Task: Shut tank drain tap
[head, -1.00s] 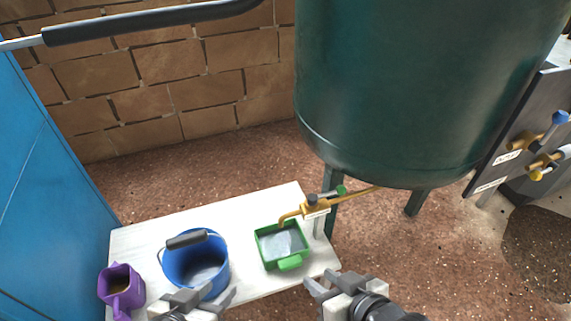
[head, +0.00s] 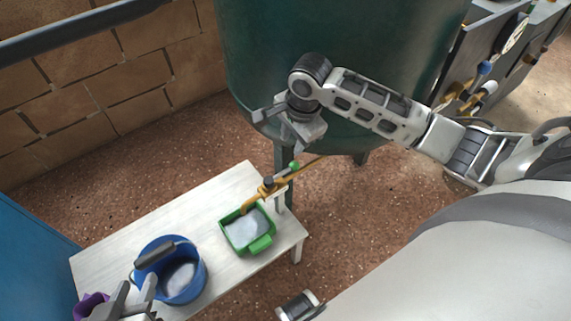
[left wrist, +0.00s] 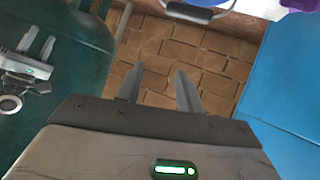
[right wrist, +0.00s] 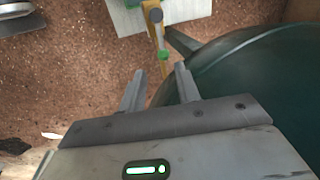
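The tank (head: 340,60) is a large dark green cylinder on legs. Its drain tap (head: 266,189) is a brass fitting on a thin pipe, with a dark knob and a lever with a green tip (head: 293,166). In the right wrist view the lever (right wrist: 159,36) lies roughly along the brass pipe, its green tip towards me. My right gripper (head: 278,135) is open and empty above the tap, apart from it, beside the tank wall. In the right wrist view the lever tip is just beyond the open fingers (right wrist: 160,78). My left gripper (head: 136,287) is open and empty near the blue bucket.
A white bench (head: 215,212) carries a green tray (head: 247,250) with water under the spout, a blue bucket (head: 202,278) and a purple jug (head: 88,304). Coloured valves (head: 484,68) stand on a panel at the right. A blue cabinet (head: 30,250) is at the left.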

